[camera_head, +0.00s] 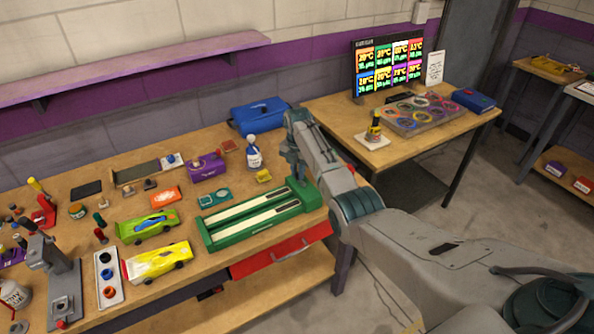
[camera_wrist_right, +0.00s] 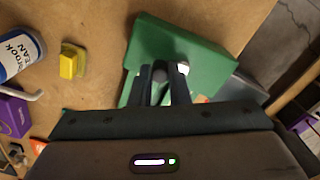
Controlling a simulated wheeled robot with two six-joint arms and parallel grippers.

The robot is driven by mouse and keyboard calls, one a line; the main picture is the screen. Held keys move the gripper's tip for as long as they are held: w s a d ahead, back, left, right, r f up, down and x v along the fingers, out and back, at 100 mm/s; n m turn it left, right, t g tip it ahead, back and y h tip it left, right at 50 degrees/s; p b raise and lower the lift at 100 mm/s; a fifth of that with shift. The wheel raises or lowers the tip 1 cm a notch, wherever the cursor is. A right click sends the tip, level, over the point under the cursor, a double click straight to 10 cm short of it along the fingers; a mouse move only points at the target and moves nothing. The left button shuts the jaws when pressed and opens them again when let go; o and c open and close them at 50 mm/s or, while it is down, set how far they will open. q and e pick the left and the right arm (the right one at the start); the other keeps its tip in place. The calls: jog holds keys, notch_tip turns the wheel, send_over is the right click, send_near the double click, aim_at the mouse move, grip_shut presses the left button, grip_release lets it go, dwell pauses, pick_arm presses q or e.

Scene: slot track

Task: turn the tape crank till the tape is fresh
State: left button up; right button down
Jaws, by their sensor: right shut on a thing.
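The green tape unit (camera_head: 209,240) lies on the workbench with two long pale tape strips (camera_head: 250,213) along its top. My right gripper (camera_head: 298,176) is at the unit's far right end, pointing down. In the right wrist view, the two dark fingers (camera_wrist_right: 164,88) are closed around a small grey knob (camera_wrist_right: 158,75), which I take for the crank handle. The green body (camera_wrist_right: 195,50) lies right below. A small white round part (camera_wrist_right: 183,67) shows beside the right finger. The crank's arm is mostly hidden by the gripper. My left gripper is out of view.
A white and blue bottle (camera_head: 254,155) and a yellow block (camera_head: 264,176) stand close behind the unit. Two toy cars, green (camera_head: 148,227) and yellow (camera_head: 158,262), are to its left. A blue bag (camera_head: 259,116) lies at the back. A red drawer (camera_head: 280,252) is below the bench edge.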

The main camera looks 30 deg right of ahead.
jog(key=m, duration=0.2)
jog(key=d+m+p, duration=0.1)
jog(key=m, duration=0.1)
jog(key=m+p, duration=0.1)
jog(key=m, duration=0.1)
jog(key=shift+d+r, duration=0.2)
jog(key=shift+d, duration=0.1)
jog(key=m, duration=0.2)
jog(key=m+p, duration=0.1)
jog(key=m, duration=0.1)
jog(key=d+m+p, duration=0.1)
jog(key=shift+s+d+m, duration=0.1)
jog(key=shift+s+m, duration=0.15)
jog(key=shift+m, duration=0.15)
jog(key=m, duration=0.1)
jog(key=m+p, duration=0.2)
jog(key=shift+s+d+m, duration=0.25)
jog(key=shift+s+m, duration=0.05)
jog(key=m, duration=0.1)
jog(key=m+p, duration=0.1)
jog(key=shift+s+d+m, duration=0.15)
jog(key=shift+s+m, duration=0.15)
jog(key=shift+m, duration=0.1)
jog(key=shift+s+m+p, duration=0.25)
jog(key=shift+m+p, duration=0.25)
jog(key=shift+m, duration=0.7)
jog(key=shift+s+m, duration=0.3)
jog(key=shift+m, duration=0.9)
